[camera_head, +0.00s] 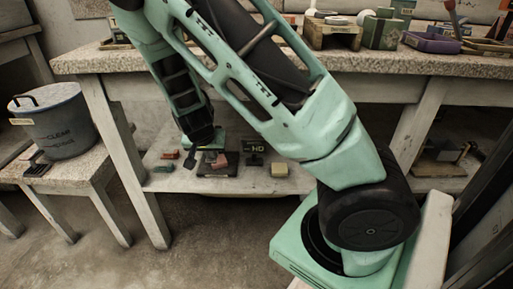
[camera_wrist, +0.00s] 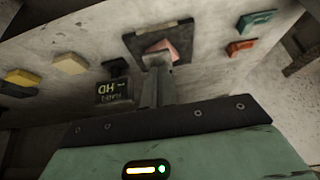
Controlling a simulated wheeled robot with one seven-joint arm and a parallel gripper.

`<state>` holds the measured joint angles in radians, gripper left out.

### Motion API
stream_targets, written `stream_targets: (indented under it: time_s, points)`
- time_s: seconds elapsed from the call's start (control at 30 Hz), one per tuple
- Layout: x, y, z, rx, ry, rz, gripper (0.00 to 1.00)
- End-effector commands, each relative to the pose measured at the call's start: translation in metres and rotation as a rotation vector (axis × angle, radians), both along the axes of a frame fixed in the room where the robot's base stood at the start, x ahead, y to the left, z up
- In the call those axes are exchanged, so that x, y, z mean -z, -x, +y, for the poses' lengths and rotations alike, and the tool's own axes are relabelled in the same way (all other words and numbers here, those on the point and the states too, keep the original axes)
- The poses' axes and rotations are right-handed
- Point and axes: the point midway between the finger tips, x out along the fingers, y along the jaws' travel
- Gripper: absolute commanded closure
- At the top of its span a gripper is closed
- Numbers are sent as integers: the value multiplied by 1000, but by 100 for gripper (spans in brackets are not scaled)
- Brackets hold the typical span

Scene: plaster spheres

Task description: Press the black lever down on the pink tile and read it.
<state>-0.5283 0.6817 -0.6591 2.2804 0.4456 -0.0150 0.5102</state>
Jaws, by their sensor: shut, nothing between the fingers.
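A pink tile (camera_wrist: 164,48) lies on a dark plate (camera_wrist: 183,27) on the lower shelf. It also shows in the head view (camera_head: 231,157). My gripper (camera_wrist: 157,61) is shut and empty, its fingertips at the near edge of the tile in the wrist view. I cannot tell whether they touch it.
Red (camera_wrist: 240,47) and green (camera_wrist: 255,20) blocks lie on one side of the plate, and yellow blocks (camera_wrist: 70,63) on the other. The workbench top (camera_head: 340,62) overhangs the shelf. A table leg (camera_head: 128,165) stands left. A grey pot (camera_head: 55,125) sits on a side stand.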

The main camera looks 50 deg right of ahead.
Motion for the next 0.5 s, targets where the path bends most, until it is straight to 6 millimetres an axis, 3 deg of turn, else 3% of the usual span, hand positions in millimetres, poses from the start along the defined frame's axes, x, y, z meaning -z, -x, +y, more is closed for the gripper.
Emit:
stream_targets:
  time_s: [0.5]
  points:
    - [14,0,0,0,0,1,100]
